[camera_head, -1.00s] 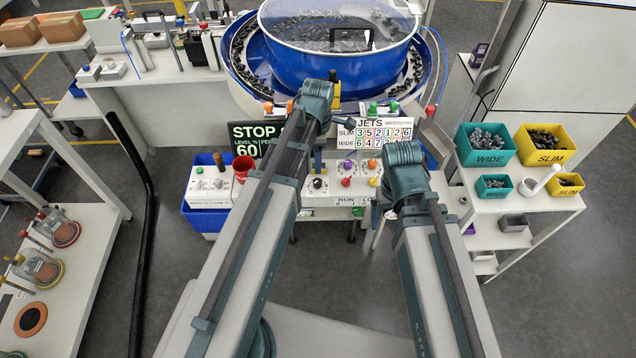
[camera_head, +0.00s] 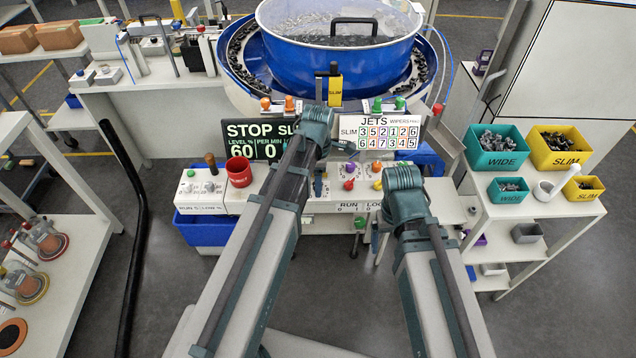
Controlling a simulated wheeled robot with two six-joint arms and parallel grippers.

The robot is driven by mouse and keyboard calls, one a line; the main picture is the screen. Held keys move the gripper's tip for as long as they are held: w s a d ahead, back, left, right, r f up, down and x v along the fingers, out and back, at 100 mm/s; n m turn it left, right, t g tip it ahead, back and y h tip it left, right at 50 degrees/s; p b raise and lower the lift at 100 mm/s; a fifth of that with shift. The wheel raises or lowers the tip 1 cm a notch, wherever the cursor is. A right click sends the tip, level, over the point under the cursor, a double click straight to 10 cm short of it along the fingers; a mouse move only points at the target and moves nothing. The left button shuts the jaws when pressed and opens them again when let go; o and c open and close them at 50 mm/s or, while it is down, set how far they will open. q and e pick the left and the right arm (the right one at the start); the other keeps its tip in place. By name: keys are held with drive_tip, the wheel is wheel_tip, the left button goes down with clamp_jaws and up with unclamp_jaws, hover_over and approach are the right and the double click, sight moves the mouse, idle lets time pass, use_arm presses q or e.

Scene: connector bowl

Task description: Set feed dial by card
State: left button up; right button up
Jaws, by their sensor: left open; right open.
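The card (camera_head: 380,132), headed JETS with SLIM and a row of coloured numbers for each size, stands behind the control panel. The white control panel (camera_head: 335,205) carries several coloured knobs, including a purple knob (camera_head: 350,168) and a yellow knob (camera_head: 378,184). The display (camera_head: 250,140) reads STOP, SL, 60 and 0, partly hidden by my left wrist. A white box (camera_head: 200,197) has two small dials labelled RUN % and LOW %. My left gripper (camera_head: 319,183) is open over the panel's left part. My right gripper (camera_head: 377,235) is open near the panel's right front, mostly hidden by its wrist.
A blue bowl (camera_head: 285,55) with a clear lid stands behind, bearing a yellow SLIM tag (camera_head: 335,90). WIDE bins (camera_head: 492,158) and SLIM bins (camera_head: 560,158) sit on a shelf at right. Floor shows on both sides.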

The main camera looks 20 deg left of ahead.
use_arm(q)
drive_tip(key=shift+c, duration=0.3)
clamp_jaws()
drive_tip(key=shift+m, duration=0.3)
